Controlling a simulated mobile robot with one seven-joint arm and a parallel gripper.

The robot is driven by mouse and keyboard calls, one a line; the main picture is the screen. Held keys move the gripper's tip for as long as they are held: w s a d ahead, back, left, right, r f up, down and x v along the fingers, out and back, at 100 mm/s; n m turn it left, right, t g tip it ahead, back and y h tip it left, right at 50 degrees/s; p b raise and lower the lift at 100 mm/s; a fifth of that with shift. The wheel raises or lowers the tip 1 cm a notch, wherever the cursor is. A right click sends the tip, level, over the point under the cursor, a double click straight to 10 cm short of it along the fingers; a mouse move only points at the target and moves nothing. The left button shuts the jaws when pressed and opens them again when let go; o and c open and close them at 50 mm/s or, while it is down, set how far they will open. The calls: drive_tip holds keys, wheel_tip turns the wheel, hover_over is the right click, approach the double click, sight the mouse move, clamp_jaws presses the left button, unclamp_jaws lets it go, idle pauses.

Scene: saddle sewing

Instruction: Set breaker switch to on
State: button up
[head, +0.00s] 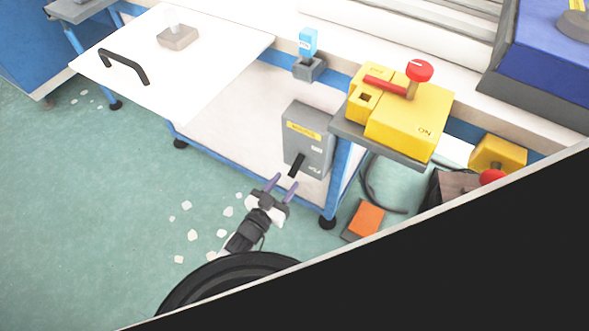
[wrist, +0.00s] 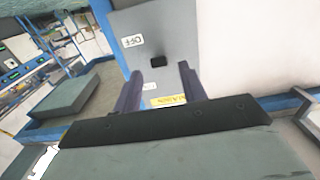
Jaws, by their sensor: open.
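The grey breaker box (head: 307,137) is mounted on the white panel under the bench. It has a yellow label and a black switch lever (head: 296,166) low on its front, hanging downward. In the wrist view the black lever (wrist: 157,62) shows end-on, close to a white OFF label (wrist: 132,41) that reads upside down. My gripper (head: 282,183) is open, just below and in front of the lever. In the wrist view its purple fingers (wrist: 160,75) straddle the line to the lever, with nothing between them. I cannot tell whether a finger touches the lever.
A yellow box (head: 405,130) with a red lever and red knob stands on a grey shelf to the right. A blue bench leg (head: 340,182) and an orange pedal (head: 367,218) are right of my gripper.

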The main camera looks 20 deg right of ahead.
drive_tip(key=x, duration=0.5)
drive_tip(key=shift+w+d, duration=0.2)
drive_tip(key=shift+d, duration=0.05)
clamp_jaws()
